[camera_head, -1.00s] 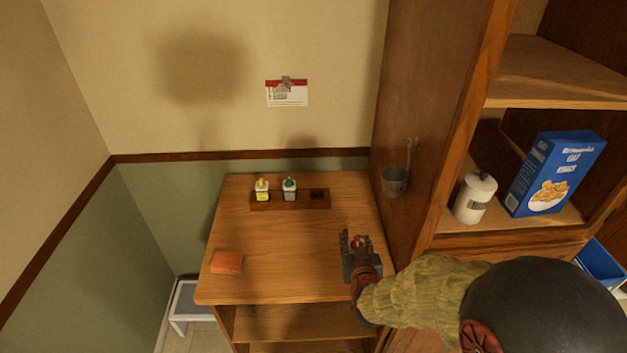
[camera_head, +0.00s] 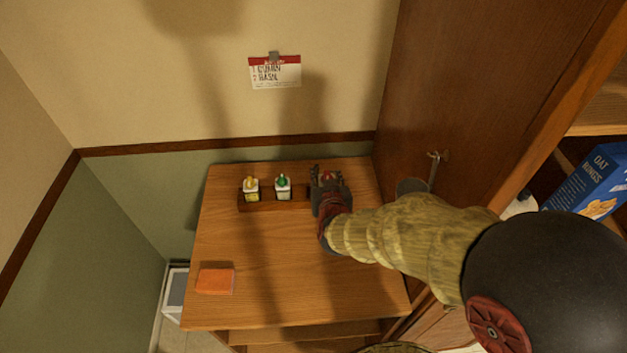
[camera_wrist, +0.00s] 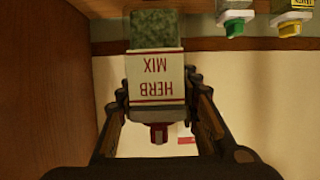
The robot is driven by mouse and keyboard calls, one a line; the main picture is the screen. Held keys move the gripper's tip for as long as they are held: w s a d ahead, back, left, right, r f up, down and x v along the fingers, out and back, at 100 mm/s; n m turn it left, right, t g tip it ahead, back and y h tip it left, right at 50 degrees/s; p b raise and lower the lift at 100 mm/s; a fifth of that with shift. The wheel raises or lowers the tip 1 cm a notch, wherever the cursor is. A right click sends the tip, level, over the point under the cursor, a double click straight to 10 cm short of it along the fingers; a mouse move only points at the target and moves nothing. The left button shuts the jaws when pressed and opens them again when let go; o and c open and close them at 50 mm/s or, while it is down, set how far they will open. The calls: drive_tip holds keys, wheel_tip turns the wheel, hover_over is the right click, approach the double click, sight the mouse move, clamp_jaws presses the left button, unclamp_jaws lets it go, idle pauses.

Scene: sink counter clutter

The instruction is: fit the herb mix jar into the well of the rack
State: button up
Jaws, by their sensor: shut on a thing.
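The herb mix jar (camera_wrist: 157,75) is between my gripper's fingers in the wrist view. It has green contents, a white label and a red cap; that view is upside down, and the jar looks upright. My gripper (camera_head: 329,178) is shut on it, over the right end of the brown wooden rack (camera_head: 289,206) in the head view. The rack's right well was empty earlier and is now hidden behind my gripper. I cannot tell whether the jar's base is above the well or in it.
A yellow-capped jar (camera_head: 251,190) and a green-capped jar (camera_head: 283,188) stand in the rack's other places, left of my gripper. An orange block (camera_head: 215,281) lies at the counter's front left. A tall wooden cabinet side (camera_head: 460,100) bounds the right. The middle counter is clear.

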drive_tip(key=w+f, duration=0.2)
drive_tip(key=w, duration=0.1)
drive_tip(key=w+a+f+b, duration=0.1)
drive_tip(key=w+f, duration=0.2)
drive_tip(key=w+a+f+b, duration=0.1)
drive_tip(key=w+f, duration=0.2)
drive_tip(key=shift+w+a, duration=0.15)
drive_tip(key=shift+w, duration=0.15)
drive_tip(key=shift+w+f, duration=0.15)
drive_tip(key=f, duration=0.4)
drive_tip(key=shift+s+b, duration=0.3)
drive_tip(key=shift+b, duration=0.1)
clamp_jaws()
drive_tip(key=o, duration=0.8)
unclamp_jaws()
drive_tip(key=shift+f, duration=0.15)
drive_tip(key=shift+o, duration=1)
drive_tip(key=shift+w, duration=0.15)
drive_tip(key=o, duration=0.4)
drive_tip(key=shift+w+r, duration=0.15)
drive_tip(key=shift+r, duration=0.25)
drive_tip(key=shift+c, duration=0.2)
drive_tip(key=shift+r, duration=0.1)
